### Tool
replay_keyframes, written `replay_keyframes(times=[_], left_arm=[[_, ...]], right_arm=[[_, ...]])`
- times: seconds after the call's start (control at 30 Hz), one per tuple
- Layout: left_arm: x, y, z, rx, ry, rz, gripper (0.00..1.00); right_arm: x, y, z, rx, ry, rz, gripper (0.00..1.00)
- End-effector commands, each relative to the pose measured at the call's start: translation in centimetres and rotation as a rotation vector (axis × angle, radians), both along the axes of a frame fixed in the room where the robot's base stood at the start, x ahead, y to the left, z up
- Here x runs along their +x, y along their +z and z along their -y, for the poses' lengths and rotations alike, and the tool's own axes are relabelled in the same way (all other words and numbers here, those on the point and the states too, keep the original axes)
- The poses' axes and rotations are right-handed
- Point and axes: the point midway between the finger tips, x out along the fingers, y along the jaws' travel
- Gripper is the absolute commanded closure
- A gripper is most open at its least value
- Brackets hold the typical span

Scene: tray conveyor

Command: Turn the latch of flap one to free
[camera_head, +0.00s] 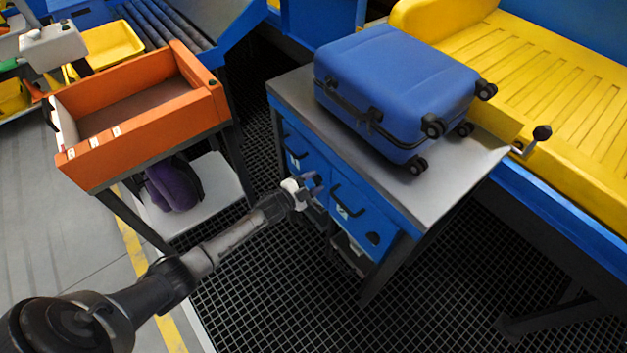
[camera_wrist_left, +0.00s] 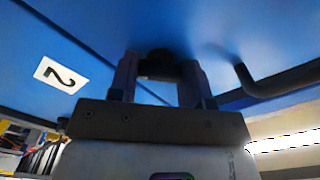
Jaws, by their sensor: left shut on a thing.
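The grey-topped cabinet (camera_head: 455,180) has two blue flaps on its front. The left flap (camera_head: 305,165) has a black handle and a white label too small to read in the head view. The right flap (camera_head: 352,222) has a handle, a label and a dark oval latch (camera_head: 373,238). My left gripper (camera_head: 312,188) is at the left flap's right side. In the left wrist view, my left gripper (camera_wrist_left: 158,82) is shut on a black latch knob (camera_wrist_left: 160,60), partly hidden between the fingers. A label "2" (camera_wrist_left: 60,75) lies across a dark seam. My right gripper is out of view.
A blue suitcase (camera_head: 395,85) lies on the cabinet top. A black handle (camera_wrist_left: 275,82) juts out close beside my left gripper. An orange tray (camera_head: 140,120) on a stand is at the left, and a yellow conveyor (camera_head: 560,110) at the right.

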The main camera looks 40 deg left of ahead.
Motion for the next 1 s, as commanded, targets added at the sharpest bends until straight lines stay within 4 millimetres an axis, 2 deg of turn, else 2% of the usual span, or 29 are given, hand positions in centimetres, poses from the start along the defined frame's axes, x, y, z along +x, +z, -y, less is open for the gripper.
replay_keyframes(times=[0.53,1.0], left_arm=[[-0.02,-0.08,0.08,0.473,-0.001,0.106,0.79],[-0.02,-0.11,0.09,0.688,-0.001,0.151,0.79]], right_arm=[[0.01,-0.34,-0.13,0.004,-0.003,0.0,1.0],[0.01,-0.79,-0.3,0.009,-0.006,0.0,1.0]])
